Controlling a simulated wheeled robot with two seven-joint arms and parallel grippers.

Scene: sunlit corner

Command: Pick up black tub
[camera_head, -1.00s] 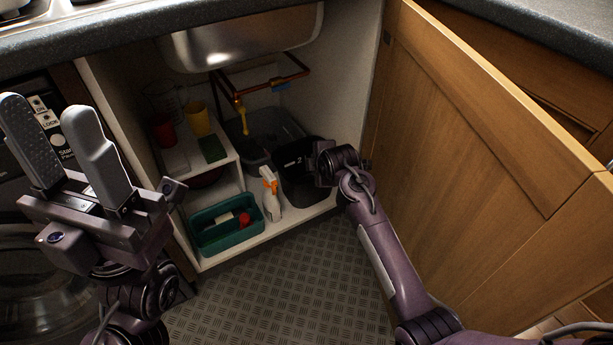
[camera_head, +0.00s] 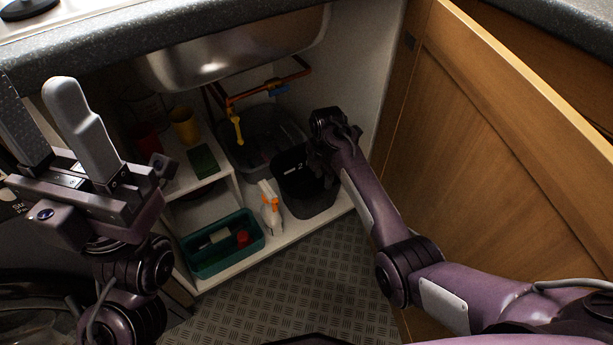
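The black tub (camera_head: 309,198) stands upright on the white cabinet floor under the sink, at the right. My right gripper (camera_head: 318,162) reaches in from the right and is over the tub's upper right part. Its fingers are dark against the tub and partly hidden by my own wrist, so I cannot tell whether they are open, shut or touching the rim. My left gripper (camera_head: 34,88) is at the left, outside the cabinet, pointing up, with its two grey fingers apart and nothing between them.
A white and orange spray bottle (camera_head: 270,208) stands just left of the tub. A teal basket (camera_head: 222,262) is at the front left. A grey bin (camera_head: 240,150) stands behind. Pipes (camera_head: 262,90) hang below the sink (camera_head: 230,55). The open wooden door (camera_head: 500,160) bounds the right.

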